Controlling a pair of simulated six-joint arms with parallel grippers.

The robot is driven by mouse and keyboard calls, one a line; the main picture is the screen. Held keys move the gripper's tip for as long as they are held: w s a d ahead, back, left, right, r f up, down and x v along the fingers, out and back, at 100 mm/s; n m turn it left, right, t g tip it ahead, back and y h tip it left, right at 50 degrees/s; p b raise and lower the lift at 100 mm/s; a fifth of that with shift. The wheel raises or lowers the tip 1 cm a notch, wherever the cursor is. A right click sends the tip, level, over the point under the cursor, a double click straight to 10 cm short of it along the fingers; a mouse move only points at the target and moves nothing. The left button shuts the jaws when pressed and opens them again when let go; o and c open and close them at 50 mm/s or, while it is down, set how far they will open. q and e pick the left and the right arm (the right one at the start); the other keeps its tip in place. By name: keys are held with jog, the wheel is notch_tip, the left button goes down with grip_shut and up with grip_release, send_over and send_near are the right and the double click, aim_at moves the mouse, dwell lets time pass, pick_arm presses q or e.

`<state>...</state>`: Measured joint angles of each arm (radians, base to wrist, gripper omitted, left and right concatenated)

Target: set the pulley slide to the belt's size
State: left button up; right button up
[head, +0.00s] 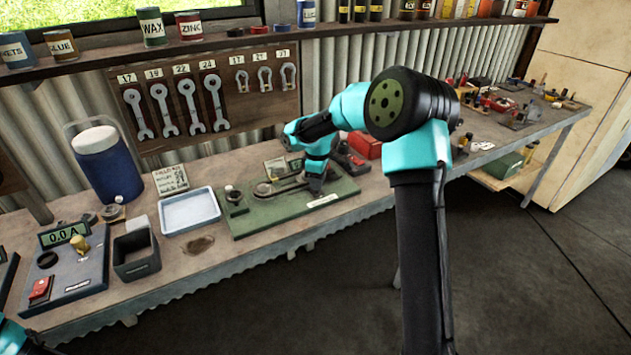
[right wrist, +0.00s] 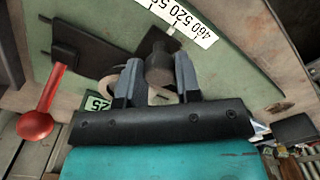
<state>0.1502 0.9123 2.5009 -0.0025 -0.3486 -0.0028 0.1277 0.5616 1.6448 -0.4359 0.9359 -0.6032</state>
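The green pulley board (head: 255,219) lies on the bench in the head view, with a dark belt or track part along it. My right gripper (head: 314,190) is down at its right part. In the right wrist view, my right gripper (right wrist: 158,85) has its fingers on either side of a dark round knob (right wrist: 158,72), with slim gaps seeming to show. A white scale (right wrist: 183,22) marked 460 and 520 lies beyond the knob. A red-ended lever (right wrist: 36,124) is at the left, and a small tag (right wrist: 98,103) reads 25. My left gripper is out of view.
A white tray (head: 190,228), a dark open box (head: 137,268) and a blue cooler (head: 108,178) stand left of the board. A red box (head: 366,145) stands behind it. Wrenches (head: 187,103) hang on the wall panel. Small clutter covers the bench's far right.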

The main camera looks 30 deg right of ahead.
jog(key=o, duration=0.5)
jog(key=shift+c, duration=0.2)
jog(key=shift+r, duration=0.15)
notch_tip(320, 180, up, 17)
dwell(0.3)
dwell(0.4)
